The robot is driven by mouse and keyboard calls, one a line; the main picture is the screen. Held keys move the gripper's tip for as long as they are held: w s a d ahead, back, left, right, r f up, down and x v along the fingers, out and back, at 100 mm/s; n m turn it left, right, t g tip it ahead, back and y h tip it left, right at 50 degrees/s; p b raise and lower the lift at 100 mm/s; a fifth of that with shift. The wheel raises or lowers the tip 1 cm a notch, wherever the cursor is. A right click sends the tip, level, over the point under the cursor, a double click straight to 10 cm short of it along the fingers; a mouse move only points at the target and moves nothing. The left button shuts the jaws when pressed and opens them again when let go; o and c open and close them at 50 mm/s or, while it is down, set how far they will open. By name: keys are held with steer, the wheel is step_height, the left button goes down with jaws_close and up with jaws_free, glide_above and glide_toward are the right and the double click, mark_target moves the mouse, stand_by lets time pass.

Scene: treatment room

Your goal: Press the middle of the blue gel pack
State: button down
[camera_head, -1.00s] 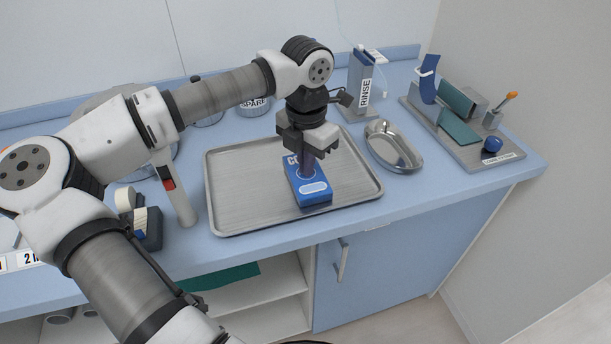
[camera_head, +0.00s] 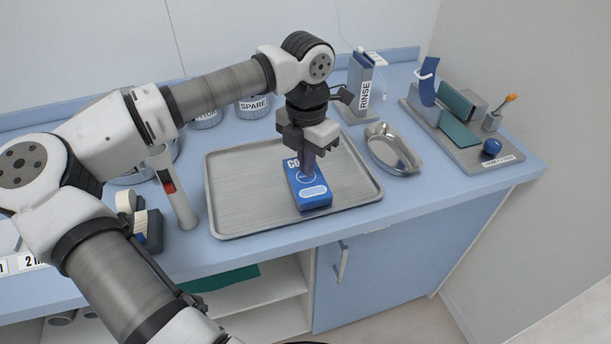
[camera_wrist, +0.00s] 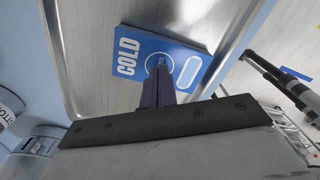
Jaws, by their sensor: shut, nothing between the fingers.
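The blue gel pack (camera_head: 311,194) lies flat on the metal tray (camera_head: 240,205), with the word COLD and white markings on its top. My gripper (camera_head: 306,172) is shut and empty, pointing down over the middle of the pack. In the wrist view the pack (camera_wrist: 200,54) shows beyond the shut fingertips (camera_wrist: 160,68), which sit at the circle mark near its middle. I cannot tell whether the tips touch the surface. My gripper hides part of the pack's far half in the head view.
A kidney-shaped metal dish (camera_head: 393,150) stands right of the tray, with a RINSE box (camera_head: 362,90) behind it. SPARE (camera_head: 253,106) marks a container at the back. The tray around the pack is bare.

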steer(key=shift+r+p, duration=1.25)
steer(key=shift+r, duration=1.5)
